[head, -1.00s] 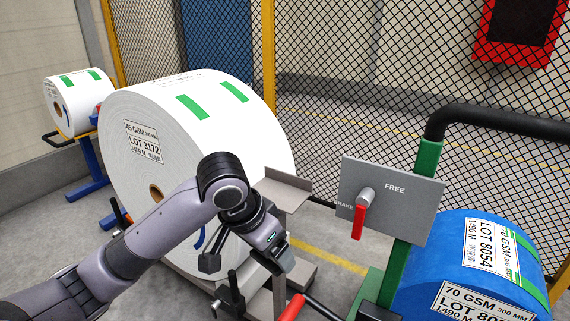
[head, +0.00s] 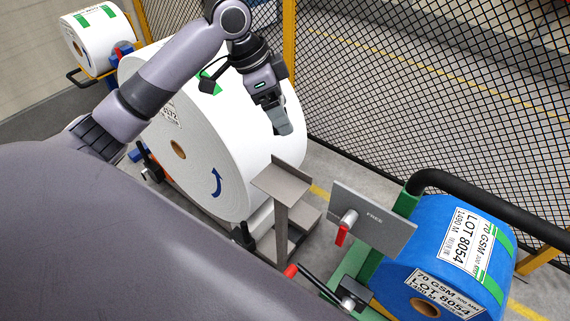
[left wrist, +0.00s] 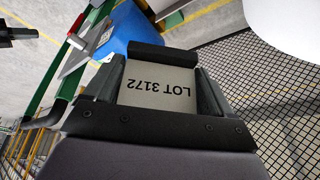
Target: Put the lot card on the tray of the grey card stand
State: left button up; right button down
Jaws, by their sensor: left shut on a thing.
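The lot card (left wrist: 158,85), pale grey and printed LOT 3172, sits between the fingers of my left gripper in the left wrist view. My left gripper (head: 279,120) is shut on it, pointing down in front of the large white roll. The grey card stand (head: 281,228) has a flat tray (head: 280,184) with a raised back edge on a post. In the head view the gripper is above the tray in the picture, apart from it; the tray's visible top is bare. My right gripper is out of view.
The large white roll (head: 240,150) stands close behind and left of the stand. A grey plate with a red brake lever (head: 341,235) stands to the right, beside the blue roll (head: 400,262). A mesh fence (head: 400,90) runs behind. A red-tipped lever (head: 291,271) is below the stand.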

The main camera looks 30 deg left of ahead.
pick_arm(q)
jog(key=shift+w+r, duration=0.15)
jog(key=shift+r, duration=0.05)
notch_tip(320, 180, down, 20)
jog(key=shift+r+b, duration=0.1)
jog(key=shift+b, duration=0.25)
jog(key=o, duration=0.9)
jog(key=shift+a, duration=0.1)
jog(key=v, duration=1.2)
